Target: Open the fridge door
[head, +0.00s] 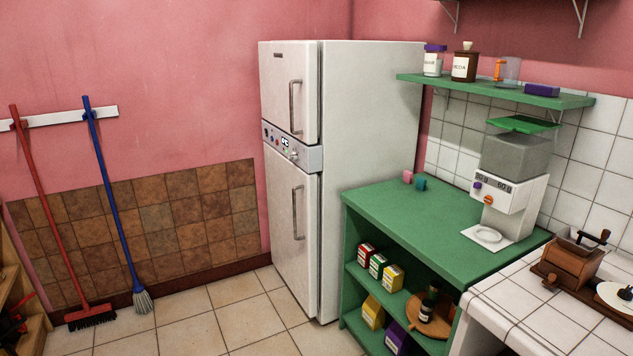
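A tall white fridge (370,170) stands against the pink wall in the middle of the head view. Its front faces left. It has an upper door (278,95) and a larger lower door (284,230), each with a vertical metal handle. The upper handle (295,107) and the lower handle (298,212) sit near the right edge of the doors. Between the doors is a control panel (290,148) with a small display and knobs. Both doors look shut. Neither of my grippers shows in this view.
A green shelf unit (400,215) with boxes and a bottle stands right of the fridge, below a dispenser (511,175). A tiled counter (510,305) holds a wooden grinder (573,262). A red broom (45,220) and blue mop (115,200) lean left. The tiled floor (215,318) before the fridge is clear.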

